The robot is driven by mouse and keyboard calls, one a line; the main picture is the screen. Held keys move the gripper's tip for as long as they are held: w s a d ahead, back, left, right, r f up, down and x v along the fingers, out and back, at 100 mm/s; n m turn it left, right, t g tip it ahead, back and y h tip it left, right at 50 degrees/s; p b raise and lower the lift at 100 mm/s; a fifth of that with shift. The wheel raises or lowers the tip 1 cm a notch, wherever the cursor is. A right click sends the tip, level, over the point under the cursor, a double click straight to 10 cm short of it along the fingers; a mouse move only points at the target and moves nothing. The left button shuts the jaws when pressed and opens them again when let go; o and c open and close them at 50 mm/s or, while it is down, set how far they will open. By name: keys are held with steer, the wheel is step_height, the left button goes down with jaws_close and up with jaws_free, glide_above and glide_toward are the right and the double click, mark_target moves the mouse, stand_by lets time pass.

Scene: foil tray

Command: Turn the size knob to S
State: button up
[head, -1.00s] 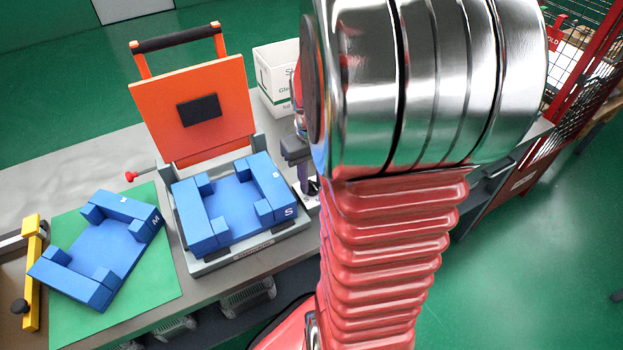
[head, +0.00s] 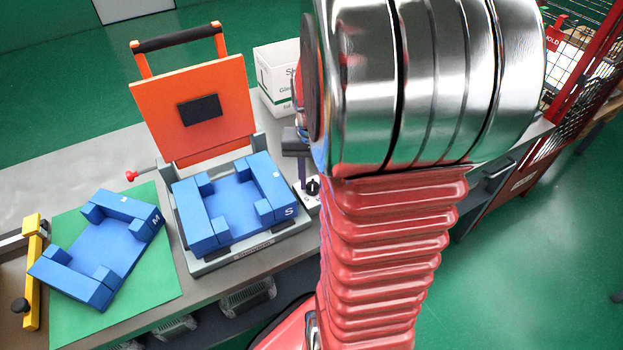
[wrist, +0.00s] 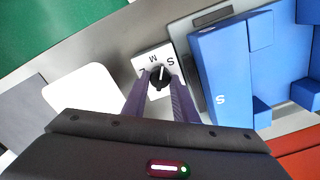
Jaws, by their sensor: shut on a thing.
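The size knob (wrist: 159,77) is small and black. It sits on a white plate (wrist: 143,57) marked S, M and L, with S on the right in the wrist view. My gripper (wrist: 160,85) has its two purple fingers on either side of the knob and is shut on it. Which letter the knob points to is too small to tell. In the head view, the knob (head: 312,187) shows beside a gripper finger, and my arm hides part of the gripper.
A blue nest marked S (head: 239,243) sits in the press, whose orange lid (head: 150,110) stands raised. A blue nest marked M (head: 110,240) lies on a green mat (head: 65,330). A white box (head: 272,95) stands behind my gripper.

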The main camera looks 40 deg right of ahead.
steer(key=m, duration=0.5)
steer(key=shift+a+m, duration=0.1)
steer(key=shift+m, duration=0.3)
steer(key=o, duration=1.1)
steer(key=shift+c, duration=0.2)
step_height(320, 180, up, 14)
steer(key=shift+w+f, duration=0.1)
steer(key=shift+f, duration=0.05)
stand_by(0.5)
